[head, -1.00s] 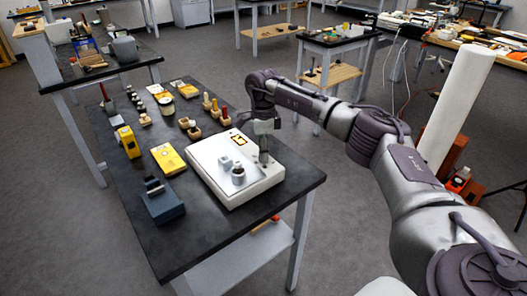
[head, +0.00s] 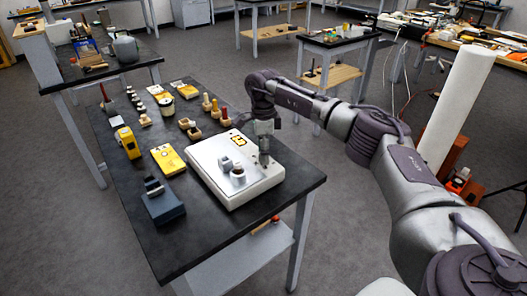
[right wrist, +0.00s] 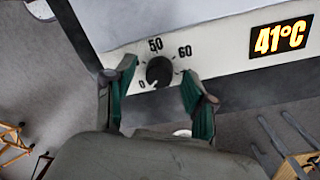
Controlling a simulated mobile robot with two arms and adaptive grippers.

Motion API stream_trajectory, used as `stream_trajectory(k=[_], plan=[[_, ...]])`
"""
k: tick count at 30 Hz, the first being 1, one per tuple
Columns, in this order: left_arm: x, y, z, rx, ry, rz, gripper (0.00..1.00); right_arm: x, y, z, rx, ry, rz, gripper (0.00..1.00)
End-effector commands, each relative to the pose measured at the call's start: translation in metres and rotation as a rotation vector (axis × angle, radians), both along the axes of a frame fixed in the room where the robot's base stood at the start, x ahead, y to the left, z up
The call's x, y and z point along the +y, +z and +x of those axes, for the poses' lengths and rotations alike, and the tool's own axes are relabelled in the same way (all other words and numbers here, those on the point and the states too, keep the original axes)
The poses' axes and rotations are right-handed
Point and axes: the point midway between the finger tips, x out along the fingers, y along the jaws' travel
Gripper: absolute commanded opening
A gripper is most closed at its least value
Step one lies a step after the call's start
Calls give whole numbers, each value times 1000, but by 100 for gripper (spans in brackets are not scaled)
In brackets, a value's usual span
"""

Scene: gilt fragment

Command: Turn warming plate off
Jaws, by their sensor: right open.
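The warming plate (head: 213,172) is a white box on the dark table. Its lit display (head: 239,141) reads 41°C in the right wrist view (right wrist: 281,36). There a black round dial (right wrist: 159,71) sits on the plate's side, with 0, 50 and 60 printed around it. A small pale mark on the dial appears to lie toward the 0, but is hard to read. My right gripper (right wrist: 158,74) is open, its green-padded fingers on either side of the dial; I cannot tell whether they touch it. In the head view it (head: 264,157) is at the plate's far right edge. My left gripper is out of view.
A small cup (head: 238,176) and a grey block (head: 226,165) stand on the plate. A dark blue block (head: 163,207), yellow boxes (head: 168,160) and several small wooden pieces are left of and behind it. The table's front right is bare.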

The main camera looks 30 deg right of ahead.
Motion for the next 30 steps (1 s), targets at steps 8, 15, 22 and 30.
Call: stream_trajectory(k=[8,15,22,30], plan=[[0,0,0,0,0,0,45,-1,40,3,-6,0,0,55],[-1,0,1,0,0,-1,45,-3,90,6,-4,0,0,55],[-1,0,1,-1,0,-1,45,-3,116,7,-2,0,1,55],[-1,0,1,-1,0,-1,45,-4,119,7,0,0,1,55]])
